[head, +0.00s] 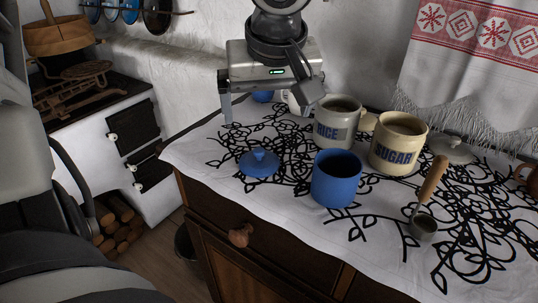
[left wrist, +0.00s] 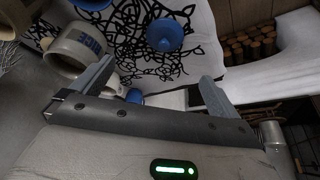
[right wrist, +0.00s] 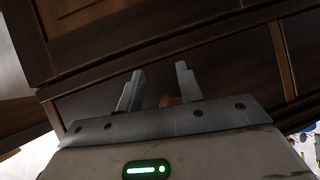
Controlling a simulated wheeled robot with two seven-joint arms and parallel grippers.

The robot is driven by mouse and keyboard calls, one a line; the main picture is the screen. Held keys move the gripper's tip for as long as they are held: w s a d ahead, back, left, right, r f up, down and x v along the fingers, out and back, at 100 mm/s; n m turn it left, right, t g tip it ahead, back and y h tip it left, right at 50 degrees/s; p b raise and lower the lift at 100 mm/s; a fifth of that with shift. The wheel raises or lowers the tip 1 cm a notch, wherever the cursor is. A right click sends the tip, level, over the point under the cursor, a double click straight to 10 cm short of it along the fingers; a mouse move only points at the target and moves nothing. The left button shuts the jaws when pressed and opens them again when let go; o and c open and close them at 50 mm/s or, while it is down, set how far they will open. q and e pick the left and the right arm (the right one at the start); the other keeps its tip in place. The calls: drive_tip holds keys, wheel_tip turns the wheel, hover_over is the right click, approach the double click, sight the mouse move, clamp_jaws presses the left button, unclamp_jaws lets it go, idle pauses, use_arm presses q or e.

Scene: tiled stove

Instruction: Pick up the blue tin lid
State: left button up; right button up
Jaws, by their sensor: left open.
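The blue tin lid (head: 260,163) lies knob up on the patterned cloth, left of the open blue tin (head: 337,180). It also shows in the left wrist view (left wrist: 165,36), beyond the fingertips. My left gripper (head: 268,108) is open and empty, above and behind the lid in the head view, apart from it. In the left wrist view its two fingers (left wrist: 157,70) stand wide apart. My right gripper (right wrist: 160,72) shows only in its own wrist view. Its fingers are apart in front of the dark wooden cabinet front, with part of a round wooden knob (right wrist: 170,101) showing between them.
The RICE tin (head: 336,124) and SUGAR tin (head: 397,146) stand right of the left gripper. A ladle (head: 424,222) and a pale lid (head: 451,151) lie further right. Another blue item (head: 262,96) is partly hidden behind the gripper. The cloth around the blue lid is clear.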

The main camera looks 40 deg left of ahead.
use_arm(q)
drive_tip(key=b, duration=0.1)
approach(259, 150)
drive_tip(key=x, duration=0.4)
drive_tip(key=shift+d+f, duration=0.25)
drive_tip(key=shift+f, duration=0.05)
drive_tip(key=shift+a+x, duration=0.2)
drive_tip(key=shift+x, duration=1.25)
drive_tip(key=shift+a+x, duration=0.2)
drive_tip(key=shift+x, duration=1.25)
drive_tip(key=shift+r, duration=0.15)
drive_tip(key=c, duration=1.1)
